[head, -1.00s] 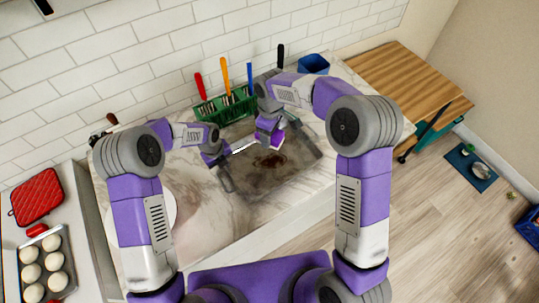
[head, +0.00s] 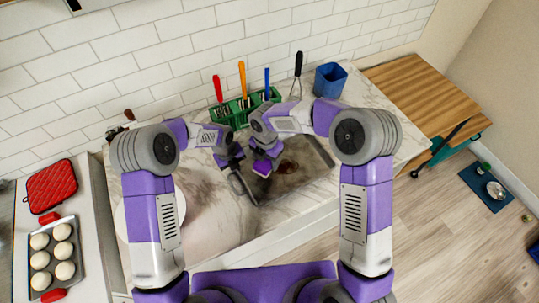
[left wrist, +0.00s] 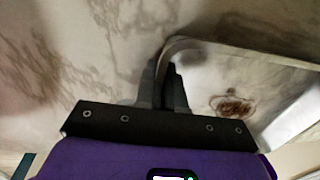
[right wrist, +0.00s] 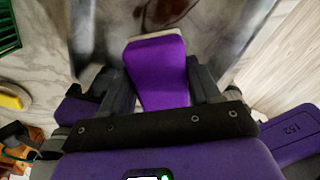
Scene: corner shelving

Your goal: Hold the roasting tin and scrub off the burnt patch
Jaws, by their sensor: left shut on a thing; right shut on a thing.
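The grey roasting tin (head: 300,178) lies on the marble counter, a dark brown burnt patch (head: 287,167) on its floor. My left gripper (head: 236,163) is shut on the tin's left end; in the left wrist view its fingers (left wrist: 163,88) close around the rim beside a rounded corner. My right gripper (head: 266,153) is shut on a purple scrubber with a pale edge (head: 262,168), held over the tin just left of the patch. In the right wrist view the scrubber (right wrist: 158,75) sits between the fingers, with the patch (right wrist: 168,8) beyond it. I cannot tell whether it touches the tin.
A green rack (head: 240,112) with several coloured-handled utensils stands behind the tin, against the tiled wall. A blue container (head: 330,80) is at the back right. A white plate (head: 178,205) lies left, partly behind my left arm. A bun tray (head: 60,262) is far left.

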